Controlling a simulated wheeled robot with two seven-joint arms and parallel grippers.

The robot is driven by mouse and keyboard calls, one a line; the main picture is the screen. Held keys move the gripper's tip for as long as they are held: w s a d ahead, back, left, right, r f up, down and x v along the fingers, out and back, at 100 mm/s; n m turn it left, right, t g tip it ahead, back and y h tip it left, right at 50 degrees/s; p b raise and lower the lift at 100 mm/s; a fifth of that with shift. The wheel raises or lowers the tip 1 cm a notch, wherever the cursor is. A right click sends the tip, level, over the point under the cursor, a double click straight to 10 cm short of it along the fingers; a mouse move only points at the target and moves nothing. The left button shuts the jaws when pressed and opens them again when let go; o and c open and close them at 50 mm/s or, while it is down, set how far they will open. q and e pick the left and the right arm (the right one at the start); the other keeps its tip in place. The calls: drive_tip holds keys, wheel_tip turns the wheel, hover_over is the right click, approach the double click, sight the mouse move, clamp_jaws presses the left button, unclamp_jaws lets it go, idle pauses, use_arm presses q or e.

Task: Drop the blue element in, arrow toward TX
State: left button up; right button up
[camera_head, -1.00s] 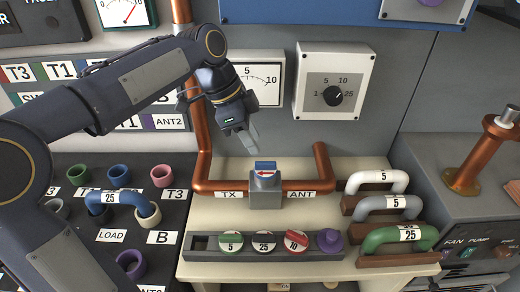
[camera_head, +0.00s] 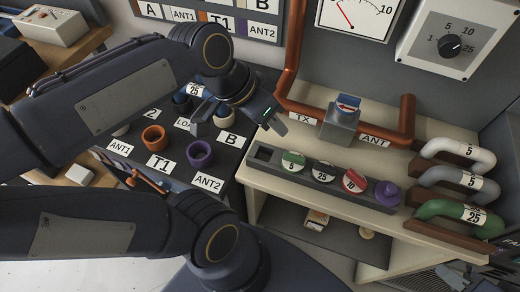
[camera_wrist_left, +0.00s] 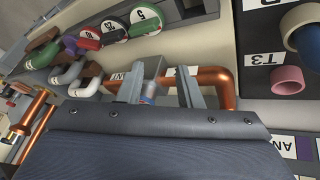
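The blue element (camera_head: 348,104) sits in the grey line block (camera_head: 341,127) on the copper pipe. Its top label has a red arrow pointing left, toward the TX label (camera_head: 303,118); the ANT label (camera_head: 375,141) is on the other side. My left gripper (camera_head: 274,124) is left of the block, apart from it in the head view.
A holder (camera_head: 320,178) in front has an empty left slot, then green, black, red and purple elements. White, grey and green U-links (camera_head: 458,152) stand at right. A patch panel (camera_head: 180,170) with coloured sockets lies left, under my left arm.

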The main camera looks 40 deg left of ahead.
use_arm(q)
drive_tip(key=s+f+n, duration=0.1)
drive_tip(key=f, duration=0.1)
drive_tip(key=s+f+n, duration=0.2)
drive_tip(key=s+d+f+n+t, duration=0.1)
drive_tip(key=f, duration=0.1)
drive_tip(key=shift+s, duration=0.35)
drive_tip(key=shift+r+p, duration=2.05)
drive_tip(key=shift+r, duration=0.1)
idle(0.3)
